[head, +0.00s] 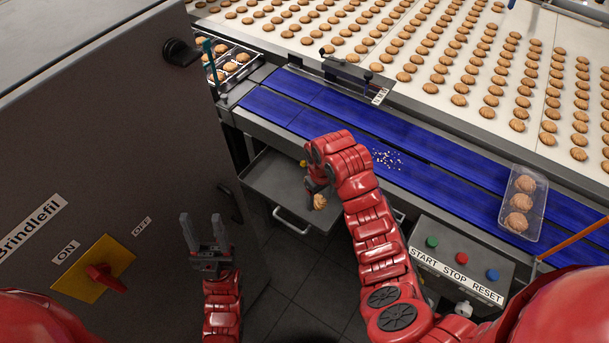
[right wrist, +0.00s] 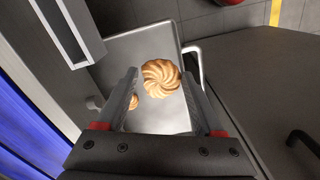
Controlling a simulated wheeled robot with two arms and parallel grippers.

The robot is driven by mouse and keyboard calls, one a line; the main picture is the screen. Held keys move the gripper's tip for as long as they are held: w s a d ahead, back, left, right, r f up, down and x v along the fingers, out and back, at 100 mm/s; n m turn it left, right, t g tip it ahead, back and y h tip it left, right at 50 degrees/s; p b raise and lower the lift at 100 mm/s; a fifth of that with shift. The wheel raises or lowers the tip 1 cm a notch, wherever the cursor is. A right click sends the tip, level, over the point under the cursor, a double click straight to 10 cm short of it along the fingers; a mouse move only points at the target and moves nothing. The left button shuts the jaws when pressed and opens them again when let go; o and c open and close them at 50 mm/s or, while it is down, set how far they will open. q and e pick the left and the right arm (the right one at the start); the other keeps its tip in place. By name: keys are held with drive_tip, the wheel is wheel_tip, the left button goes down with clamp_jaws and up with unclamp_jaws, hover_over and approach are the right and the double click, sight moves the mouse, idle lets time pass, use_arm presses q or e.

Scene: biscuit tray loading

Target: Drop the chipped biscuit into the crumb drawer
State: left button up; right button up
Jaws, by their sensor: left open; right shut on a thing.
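The crumb drawer (head: 262,182) is a grey metal tray pulled out below the blue belt, with a bar handle at its front. It also shows in the right wrist view (right wrist: 148,42). My right gripper (head: 318,194) is shut on a golden swirled biscuit (head: 320,202), over the drawer's right part in the head view. In the right wrist view the biscuit (right wrist: 161,78) sits between the fingertips with the drawer behind it. I cannot make out its chip. A small biscuit piece (right wrist: 133,102) shows partly behind one finger. My left gripper (head: 202,222) is open and empty, left of the drawer.
Crumbs (head: 388,159) lie on the blue belt (head: 440,167). A clear tray (head: 504,221) of biscuits stands on it at right. The button box (head: 455,260) is right of my right arm. A dark cabinet (head: 90,130) fills the left.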

drive_tip(key=s+a+f+n, duration=0.1)
drive_tip(key=s+a+f, duration=0.15)
drive_tip(key=s, duration=0.35)
drive_tip(key=w+b, duration=0.2)
drive_tip(key=w+f+b, duration=0.1)
drive_tip(key=w, duration=0.2)
drive_tip(key=w+f+b, duration=0.1)
drive_tip(key=w+b, duration=0.1)
drive_tip(key=shift+w+a+b, duration=0.3)
drive_tip(key=shift+a+b, duration=0.05)
drive_tip(key=shift+a, duration=0.05)
drive_tip(key=w+b, duration=0.1)
drive_tip(key=b, duration=0.1)
drive_tip(key=w+b, duration=0.4)
drive_tip(key=shift+w+a+f, duration=0.15)
drive_tip(key=shift+a+f, duration=0.05)
drive_tip(key=shift+a, duration=0.15)
drive_tip(key=shift+w+r+p, duration=0.35)
drive_tip(key=shift+w+p, duration=0.05)
drive_tip(key=shift+w+a, duration=0.1)
drive_tip(key=shift+w, duration=0.55)
drive_tip(key=shift+w+f, duration=0.1)
